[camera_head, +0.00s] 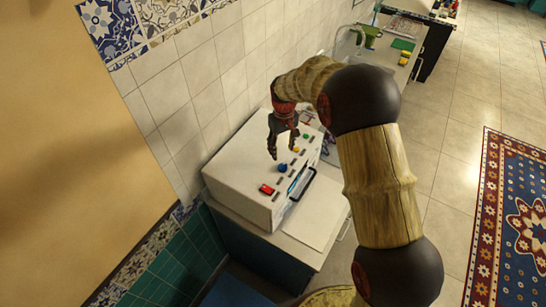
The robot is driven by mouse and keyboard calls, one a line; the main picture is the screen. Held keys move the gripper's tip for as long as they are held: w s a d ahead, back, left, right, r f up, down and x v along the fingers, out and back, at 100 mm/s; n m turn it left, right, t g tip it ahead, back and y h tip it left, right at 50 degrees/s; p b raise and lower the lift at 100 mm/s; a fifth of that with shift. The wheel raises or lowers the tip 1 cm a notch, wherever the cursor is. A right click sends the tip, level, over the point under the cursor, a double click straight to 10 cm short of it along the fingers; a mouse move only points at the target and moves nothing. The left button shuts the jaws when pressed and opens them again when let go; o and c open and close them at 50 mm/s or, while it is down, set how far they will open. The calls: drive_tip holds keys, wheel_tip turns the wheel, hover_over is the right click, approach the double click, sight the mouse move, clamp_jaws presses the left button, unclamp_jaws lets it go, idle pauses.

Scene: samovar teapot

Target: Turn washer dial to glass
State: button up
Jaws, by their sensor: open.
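The washer (240,160) is a white box on a counter against the tiled wall. Its sloping front carries a blue knob (283,168), which looks like the dial; its pointer and any labels are too small to read. My gripper (282,152) is open and points down just above and behind the blue knob in the picture. Its fingers are empty, and I cannot tell whether they touch the panel.
A dark handle (302,184) is on the front. A patterned rug (505,230) lies on the floor at right.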

sight(283, 164)
drive_tip(key=shift+s+d+f, duration=0.15)
drive_tip(key=shift+s+f, duration=0.15)
drive_tip(key=shift+s, duration=0.05)
drive_tip(key=shift+s+d+f, duration=0.1)
drive_tip(key=shift+f, duration=0.2)
wheel_tip(283, 164, down, 7)
drive_tip(key=shift+r+p, duration=0.1)
drive_tip(key=shift+p, duration=0.75)
drive_tip(key=shift+c, duration=1.3)
drive_tip(key=c, duration=0.9)
